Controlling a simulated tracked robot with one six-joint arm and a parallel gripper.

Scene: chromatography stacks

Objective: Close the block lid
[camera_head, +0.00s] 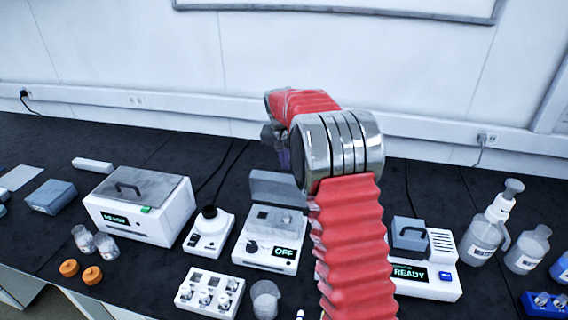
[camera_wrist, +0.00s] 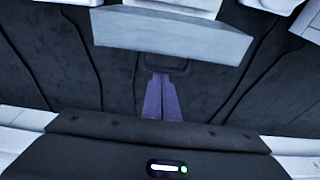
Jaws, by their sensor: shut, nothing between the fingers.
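A white block heater (camera_head: 268,254) with a dial and an "OFF" display stands mid-bench in the head view. Its grey lid (camera_head: 274,189) stands raised at the back edge. In the wrist view the lid (camera_wrist: 170,38) is a pale grey slab near the top, with a dark handle (camera_wrist: 184,69) at its lower edge. My gripper (camera_wrist: 163,78) shows as two purple fingers, shut and empty, overlapping the handle in the picture. I cannot tell whether they touch it. In the head view my arm hides most of my gripper and the lid's right end.
Left of the heater are a vortex mixer (camera_head: 209,234) and a lidded white box (camera_head: 141,212). A "READY" device (camera_head: 428,278) and wash bottles (camera_head: 489,232) stand to the right. Dark bench and cables lie behind the heater.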

